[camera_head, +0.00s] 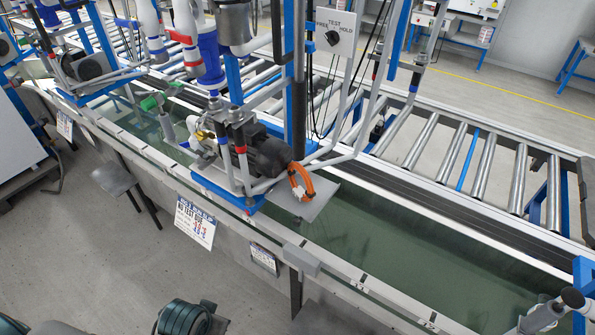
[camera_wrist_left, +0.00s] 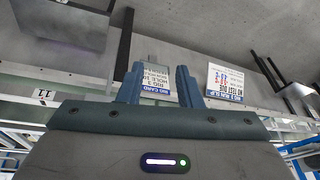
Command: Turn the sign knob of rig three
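A white sign (camera_head: 336,29) with the words TEST and HOLD hangs on the middle rig in the head view. A black knob (camera_head: 332,38) sits on its face; its exact pointing is too small to tell. The middle rig (camera_head: 240,150) carries a dark motor and an orange cable. My left gripper (camera_wrist_left: 159,88) shows in the wrist view with its two fingers apart and nothing between them. It is well away from the sign, which that view does not show. Its fingers point toward the trough side with a rig 3 card (camera_wrist_left: 155,80). My right gripper is not in view.
A long water trough (camera_head: 390,250) runs in front of the rigs, with a roller conveyor (camera_head: 470,165) behind. A printed slip (camera_head: 195,222) and a smaller card (camera_head: 264,259) hang on its front. Another rig (camera_head: 85,65) stands at left.

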